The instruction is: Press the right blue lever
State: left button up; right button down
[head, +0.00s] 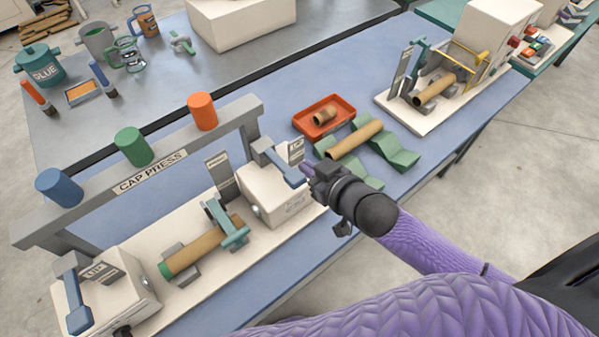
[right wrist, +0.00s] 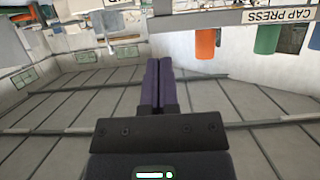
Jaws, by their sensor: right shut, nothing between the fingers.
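The right blue lever (head: 284,168) sits on top of the white right end block (head: 262,200) of the cap press. It slants down toward the right. My right gripper (head: 308,170) is shut and empty, with its purple fingertips right beside the lever's lower end. I cannot tell whether they touch. In the right wrist view, the two fingers (right wrist: 160,85) lie flat together; the lever is not clear there. A second blue lever (head: 73,297) stands on the left end block. A tube (head: 200,250) lies between the blocks under a teal clamp (head: 230,228). My left gripper is not in view.
The CAP PRESS beam (head: 95,190) with blue, green and orange cylinders rises behind the press. A red tray (head: 325,112) and green cradles (head: 395,150) with a tube are just beyond my gripper. A winder machine (head: 400,112) stands farther right.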

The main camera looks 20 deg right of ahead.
aim_at(300, 179)
jog(key=x, duration=0.4)
jog(key=shift+b, duration=0.35)
notch_tip(300, 179, down, 3)
jog(key=shift+s+d+r+b, duration=0.1)
jog(key=shift+s+b, duration=0.1)
jog(key=shift+b, duration=0.2)
jog(key=shift+s+f, duration=0.1)
jog(key=shift+f, duration=0.5)
jog(key=f+t+b, duration=0.1)
jog(key=b, duration=0.1)
jog(key=f+t+b, duration=0.1)
jog(key=f+b, duration=0.1)
jog(key=b, duration=0.1)
jog(key=s+f+t+y+b, duration=0.1)
jog(key=b, duration=0.2)
jog(key=shift+d+f, duration=0.2)
jog(key=shift+f, duration=0.15)
